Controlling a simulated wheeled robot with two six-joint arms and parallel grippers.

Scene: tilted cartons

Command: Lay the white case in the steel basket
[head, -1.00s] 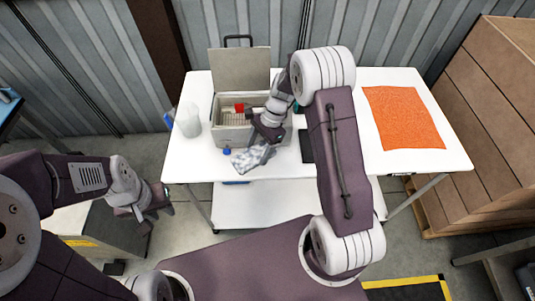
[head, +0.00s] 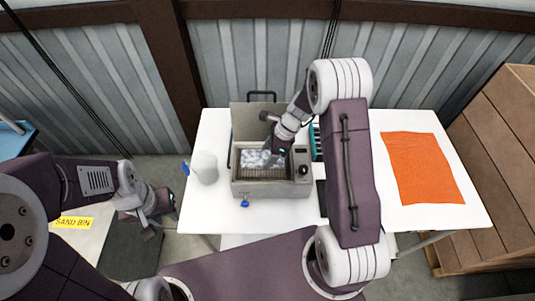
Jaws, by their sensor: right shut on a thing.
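The steel basket (head: 265,175) sits inside a grey open-topped tank (head: 270,189) on the white table. The white case (head: 256,159), mottled white and grey, is over the back part of the basket, within the outline of the tank opening. My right gripper (head: 277,149) is shut on the case from above; its fingertips are partly hidden. I cannot tell whether the case touches the basket floor. My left gripper (head: 170,202) is off to the left of the table, away from the tank; its fingers are too small to read.
The tank's lid (head: 259,118) stands open at the back. A dark flat item (head: 322,197) lies to the right. An orange cloth (head: 421,167) covers the table's right side.

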